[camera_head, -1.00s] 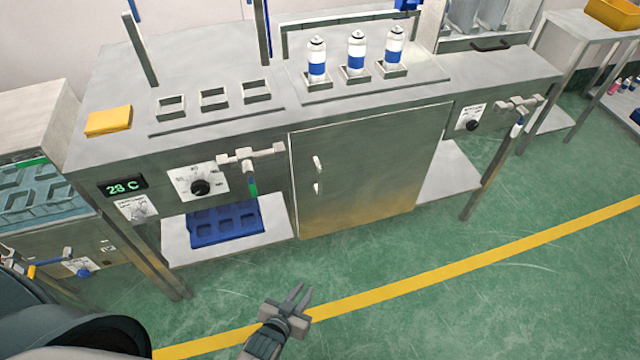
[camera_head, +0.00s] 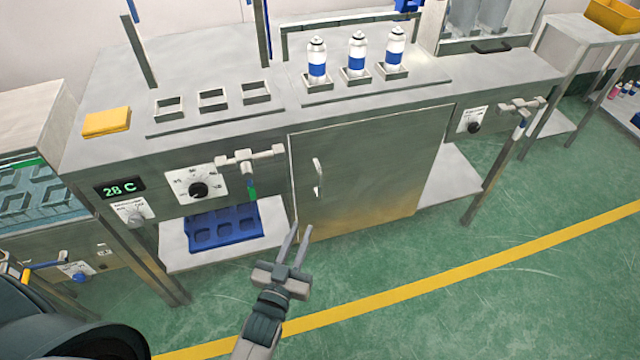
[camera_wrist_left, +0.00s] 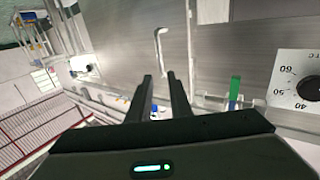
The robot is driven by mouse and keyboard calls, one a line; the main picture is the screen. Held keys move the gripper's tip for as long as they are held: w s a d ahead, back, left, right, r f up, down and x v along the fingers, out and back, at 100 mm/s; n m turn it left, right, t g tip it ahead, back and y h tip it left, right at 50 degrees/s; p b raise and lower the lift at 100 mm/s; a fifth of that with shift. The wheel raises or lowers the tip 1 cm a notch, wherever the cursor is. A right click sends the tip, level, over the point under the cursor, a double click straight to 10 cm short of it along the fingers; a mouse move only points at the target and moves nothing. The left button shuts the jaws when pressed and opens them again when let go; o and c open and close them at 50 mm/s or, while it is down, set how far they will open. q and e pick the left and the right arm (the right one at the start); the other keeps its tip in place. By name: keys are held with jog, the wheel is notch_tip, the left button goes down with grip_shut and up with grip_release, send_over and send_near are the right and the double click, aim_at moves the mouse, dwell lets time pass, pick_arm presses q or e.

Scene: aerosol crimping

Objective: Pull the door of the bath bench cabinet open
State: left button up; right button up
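The bath bench cabinet door (camera_head: 375,170) is a grey metal panel in the middle of the bench front, and it looks shut. Its pale upright handle (camera_head: 318,178) is near the door's left edge. My left gripper (camera_head: 297,244) is in front of and below the handle, apart from it, with its two fingers spread and nothing between them. In the left wrist view the handle (camera_wrist_left: 160,50) lies beyond the open fingertips (camera_wrist_left: 158,76). My right gripper does not show.
The bench top (camera_head: 220,60) carries several spray cans, empty square holders and a yellow block (camera_head: 106,122). A dial (camera_head: 198,188) and a valve with a green lever (camera_head: 251,170) sit left of the door. A blue tray (camera_head: 226,226) lies on the lower shelf. The green floor before the door is clear.

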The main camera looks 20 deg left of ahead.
aim_at(319, 186)
pick_arm(q)
jog(key=w, duration=1.6)
jog(key=shift+w+p, duration=0.4)
grip_shut()
